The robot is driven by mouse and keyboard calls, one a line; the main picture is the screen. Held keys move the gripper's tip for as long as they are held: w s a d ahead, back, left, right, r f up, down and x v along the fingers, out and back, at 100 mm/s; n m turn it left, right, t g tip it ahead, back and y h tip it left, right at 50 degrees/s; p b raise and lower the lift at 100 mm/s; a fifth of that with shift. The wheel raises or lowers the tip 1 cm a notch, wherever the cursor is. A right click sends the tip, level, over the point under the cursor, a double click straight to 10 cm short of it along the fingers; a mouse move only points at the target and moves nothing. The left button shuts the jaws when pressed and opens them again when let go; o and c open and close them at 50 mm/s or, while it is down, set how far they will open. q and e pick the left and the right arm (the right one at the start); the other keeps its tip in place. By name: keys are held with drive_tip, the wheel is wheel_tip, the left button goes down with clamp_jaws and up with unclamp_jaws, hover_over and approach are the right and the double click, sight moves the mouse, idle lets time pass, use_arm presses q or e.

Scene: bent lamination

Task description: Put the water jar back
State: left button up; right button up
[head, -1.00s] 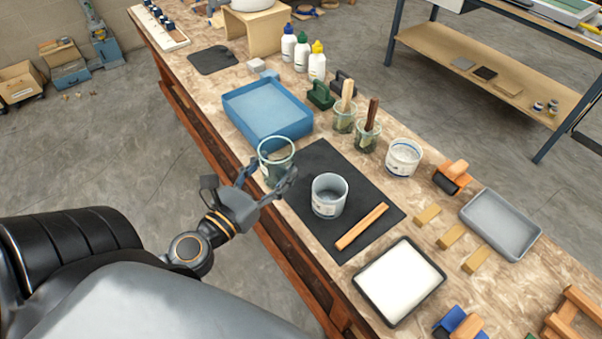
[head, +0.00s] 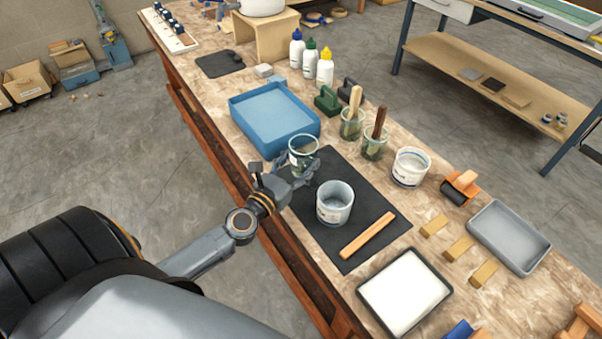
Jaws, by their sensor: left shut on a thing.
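A clear greenish glass jar (head: 302,145), which looks like the water jar, is upright in my left gripper (head: 306,177). The gripper's fingers are shut around its lower part. The jar shows over the upper left part of the black mat (head: 338,165), just below the blue tray (head: 277,145). I cannot tell whether its base touches the mat or is above it. My right gripper is not in view.
A white pot (head: 334,205) and a wooden strip (head: 367,236) are on the mat. Jars with wooden-handled tools (head: 352,128) (head: 374,148) and a white tub (head: 410,168) stand beyond it. Bottles (head: 325,68) stand farther back.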

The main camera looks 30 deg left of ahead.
sight(296, 176)
use_arm(q)
drive_tip(key=f+b, duration=0.2)
drive_tip(key=f, duration=0.1)
drive_tip(key=shift+w+f, duration=0.3)
drive_tip(key=shift+w, duration=0.1)
drive_tip(key=shift+f+b, duration=0.2)
drive_tip(key=shift+b, duration=0.15)
drive_tip(key=shift+r, duration=0.1)
drive_tip(key=shift+f, duration=0.25)
drive_tip(key=o, duration=1.4)
